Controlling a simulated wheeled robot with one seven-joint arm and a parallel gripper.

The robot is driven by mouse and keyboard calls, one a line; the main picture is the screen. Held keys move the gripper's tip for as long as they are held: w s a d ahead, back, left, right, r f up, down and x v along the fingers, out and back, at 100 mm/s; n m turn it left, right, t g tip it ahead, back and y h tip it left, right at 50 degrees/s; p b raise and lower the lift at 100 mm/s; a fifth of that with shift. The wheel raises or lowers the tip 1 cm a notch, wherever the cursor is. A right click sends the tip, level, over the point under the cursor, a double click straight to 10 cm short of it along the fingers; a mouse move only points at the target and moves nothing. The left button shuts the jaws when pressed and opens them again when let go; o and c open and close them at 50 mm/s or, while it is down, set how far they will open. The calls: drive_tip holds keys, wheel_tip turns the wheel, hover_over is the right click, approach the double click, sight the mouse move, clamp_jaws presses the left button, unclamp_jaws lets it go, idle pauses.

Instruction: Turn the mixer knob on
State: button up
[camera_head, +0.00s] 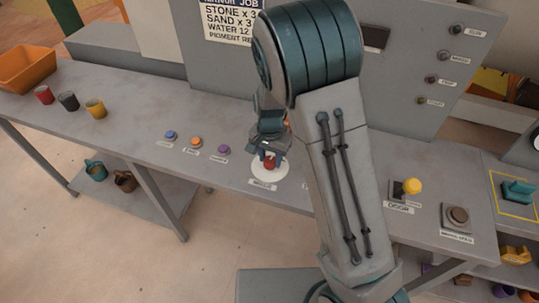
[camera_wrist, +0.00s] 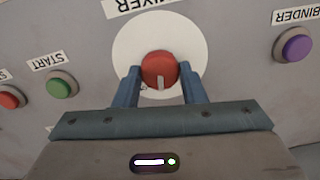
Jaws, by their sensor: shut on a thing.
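The mixer knob (camera_wrist: 159,68) is red with a pale pointer mark and sits on a white round plate (camera_wrist: 190,40). In the wrist view the pointer mark is toward the bottom of the knob. A partly cut-off label reading "MIXER" (camera_wrist: 150,5) is above the plate in that view. My gripper (camera_wrist: 160,82) has its two blue fingers on either side of the knob, shut on it. In the head view my gripper (camera_head: 270,155) reaches down over the red knob (camera_head: 269,162) on the grey bench, and my arm hides the bench right of it.
Several buttons sit left of the knob, including a purple one (camera_head: 223,149), an orange one (camera_head: 196,142) and a blue one (camera_head: 170,135). The wrist view shows a green START button (camera_wrist: 60,86). A yellow-topped lever (camera_head: 411,187) stands right of my arm. Cups and an orange bin (camera_head: 27,68) are far left.

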sight(270, 160)
drive_tip(key=m+p, duration=0.1)
drive_tip(key=m, duration=0.3)
drive_tip(key=shift+r, duration=0.15)
drive_tip(key=shift+m+p, duration=0.7)
drive_tip(key=shift+m, duration=0.9)
drive_tip(key=o, duration=1)
wheel_tip(270, 160, up, 14)
drive_tip(key=shift+b, duration=0.4)
drive_tip(key=shift+f, duration=0.2)
